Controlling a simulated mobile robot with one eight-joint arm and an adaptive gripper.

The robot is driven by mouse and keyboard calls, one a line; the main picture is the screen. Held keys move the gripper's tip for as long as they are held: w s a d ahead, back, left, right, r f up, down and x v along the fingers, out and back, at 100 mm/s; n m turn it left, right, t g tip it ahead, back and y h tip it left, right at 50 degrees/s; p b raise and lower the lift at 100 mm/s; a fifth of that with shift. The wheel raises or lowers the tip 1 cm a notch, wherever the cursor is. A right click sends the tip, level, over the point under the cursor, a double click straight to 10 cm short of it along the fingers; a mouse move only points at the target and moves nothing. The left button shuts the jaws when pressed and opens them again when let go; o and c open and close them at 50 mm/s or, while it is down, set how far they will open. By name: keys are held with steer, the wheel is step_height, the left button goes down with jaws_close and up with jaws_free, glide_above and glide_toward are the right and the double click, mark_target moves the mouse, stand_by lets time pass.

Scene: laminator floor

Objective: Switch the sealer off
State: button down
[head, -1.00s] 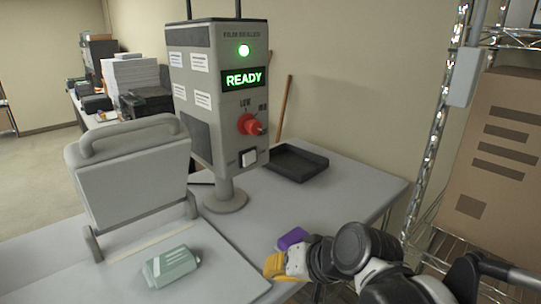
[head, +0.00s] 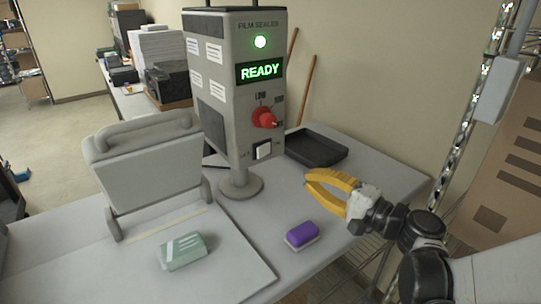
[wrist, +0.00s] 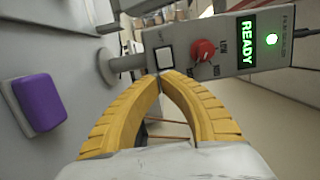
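The film sealer (head: 220,100) is a grey box on a round-footed post on the table. Its green lamp (head: 260,42) is lit and its display (head: 259,71) reads READY. A red knob (head: 264,118) sits below, marked LOW on one side.
A purple-topped block (head: 301,234) lies on the table below my gripper. A black tray (head: 315,147) is behind, right of the post. A sealing press (head: 148,165) and a green pack (head: 187,251) are at left. A wire rack (head: 465,110) stands at right.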

mark_target(264, 155)
steer(key=b+x, duration=0.1)
steer(key=x, duration=1.3)
